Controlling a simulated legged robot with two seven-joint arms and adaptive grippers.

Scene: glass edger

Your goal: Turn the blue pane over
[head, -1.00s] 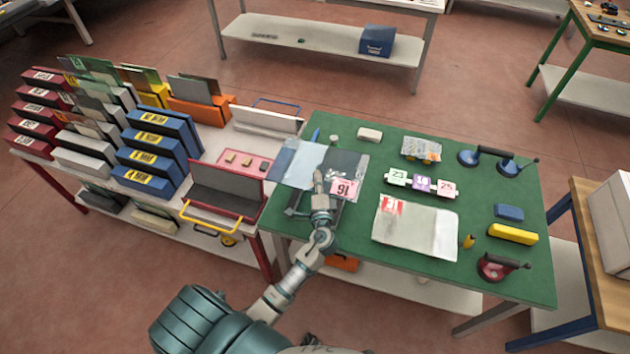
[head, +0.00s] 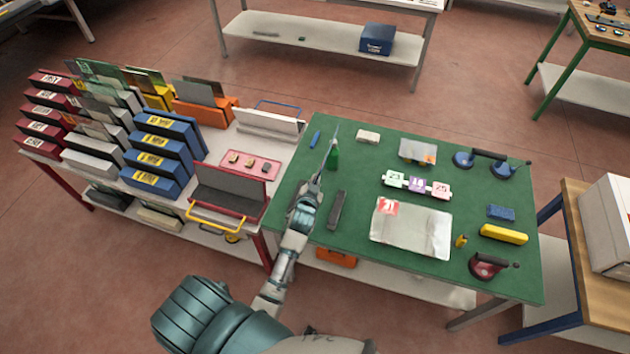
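The blue pane (head: 325,160) shows in the head view only as a thin, nearly edge-on sliver at the left end of the green table. It stands tilted up off the tabletop, so its faces and any label cannot be seen. My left gripper (head: 316,184) is at its near end and appears shut on it; the fingertips are small and hard to make out. My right gripper is not in view.
A dark bar (head: 336,210) lies to the right of my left gripper. A clear sleeve (head: 411,228), numbered tags (head: 417,184) and suction cups (head: 492,163) occupy the green table (head: 370,265). Slotted racks (head: 160,150) stand left.

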